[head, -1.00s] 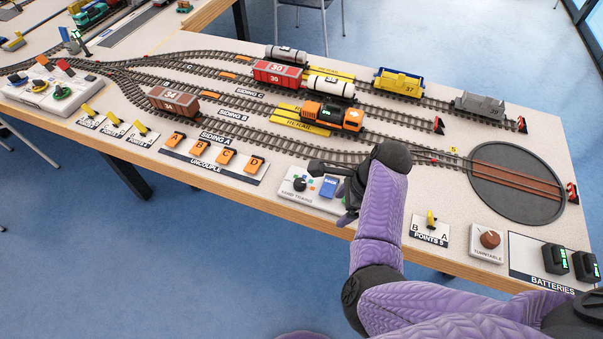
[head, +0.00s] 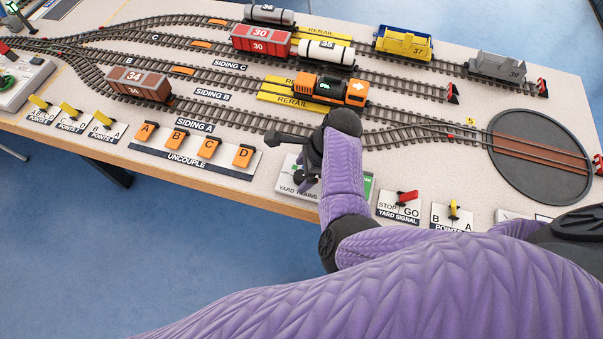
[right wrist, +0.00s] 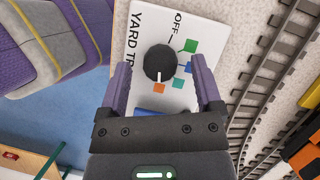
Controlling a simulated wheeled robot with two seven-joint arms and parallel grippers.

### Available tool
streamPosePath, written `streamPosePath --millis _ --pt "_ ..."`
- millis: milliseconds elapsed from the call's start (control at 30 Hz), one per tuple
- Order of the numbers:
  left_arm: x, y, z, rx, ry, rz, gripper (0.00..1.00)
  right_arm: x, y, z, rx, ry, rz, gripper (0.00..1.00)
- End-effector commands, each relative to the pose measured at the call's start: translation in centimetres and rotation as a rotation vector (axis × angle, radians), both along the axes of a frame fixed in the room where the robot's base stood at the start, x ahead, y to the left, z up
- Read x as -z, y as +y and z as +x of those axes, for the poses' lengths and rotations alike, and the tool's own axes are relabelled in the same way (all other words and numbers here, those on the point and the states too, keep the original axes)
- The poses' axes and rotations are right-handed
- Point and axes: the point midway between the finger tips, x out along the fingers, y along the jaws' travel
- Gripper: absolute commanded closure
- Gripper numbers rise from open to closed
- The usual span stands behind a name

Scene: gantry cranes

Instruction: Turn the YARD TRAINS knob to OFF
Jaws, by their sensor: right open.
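The YARD TRAINS panel (head: 287,184) is a white plate at the table's front edge, partly hidden by my right arm. In the right wrist view its round black knob (right wrist: 159,62) shows clearly. The knob's white pointer faces the orange square (right wrist: 159,88), away from the OFF label (right wrist: 178,24) at the top. Green, blue and teal squares also lie around the knob. My right gripper (right wrist: 160,72) is open, with one finger on each side of the knob in this view. Whether the fingers touch it, I cannot tell. In the head view my right gripper (head: 303,172) hangs over the panel.
The orange UNCOUPLE buttons (head: 194,144) are left of the panel. The red YARD SIGNAL lever (head: 407,197) and a yellow points lever (head: 454,210) are on its right. An orange locomotive (head: 330,88) stands on the tracks behind, and a turntable (head: 540,155) is at right.

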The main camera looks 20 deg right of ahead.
Motion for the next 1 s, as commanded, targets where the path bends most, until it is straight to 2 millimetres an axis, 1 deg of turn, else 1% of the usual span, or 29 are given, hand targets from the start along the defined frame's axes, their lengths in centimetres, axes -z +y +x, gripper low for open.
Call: streamPosePath --millis 33,67,300,333,367,400,567,600,667,700,1000 --pt "0.41 0.10 0.01 0.001 0.000 0.001 0.41 0.55 0.18 0.02 0.000 0.001 0.000 0.17" --pt "0.44 0.18 0.04 0.002 -0.001 0.003 0.41 0.64 0.24 0.04 0.000 0.001 0.000 0.17" --pt "0.27 0.77 0.17 0.005 -0.005 0.011 0.41 0.53 0.30 0.07 0.000 0.000 0.000 0.17" --pt "0.27 0.77 0.18 0.005 -0.005 0.011 0.41 0.53 0.30 0.07 0.000 0.000 0.000 0.21" --pt "0.27 0.77 0.18 0.005 -0.005 0.011 0.41 0.52 0.29 0.07 0.000 0.000 0.000 0.27" --pt "0.27 0.77 0.18 0.005 -0.005 0.011 0.41 0.52 0.29 0.07 0.000 0.000 0.000 0.36" --pt "0.27 0.76 0.19 0.004 -0.006 0.011 0.41 0.53 0.28 0.06 0.000 0.000 0.000 0.70" --pt "0.27 0.75 0.19 0.004 -0.006 0.011 0.41 0.53 0.28 0.06 0.000 0.000 0.000 0.78" --pt "0.27 0.72 0.19 0.003 -0.005 0.010 0.41 0.54 0.28 0.06 0.000 0.000 0.000 0.91" --pt "0.28 0.70 0.19 0.003 -0.005 0.010 0.41 0.54 0.29 0.05 0.000 0.000 0.000 0.99" --pt "0.11 0.60 0.19 0.002 -0.005 0.009 0.41 0.49 0.25 0.07 -0.026 0.000 -0.001 1.00"
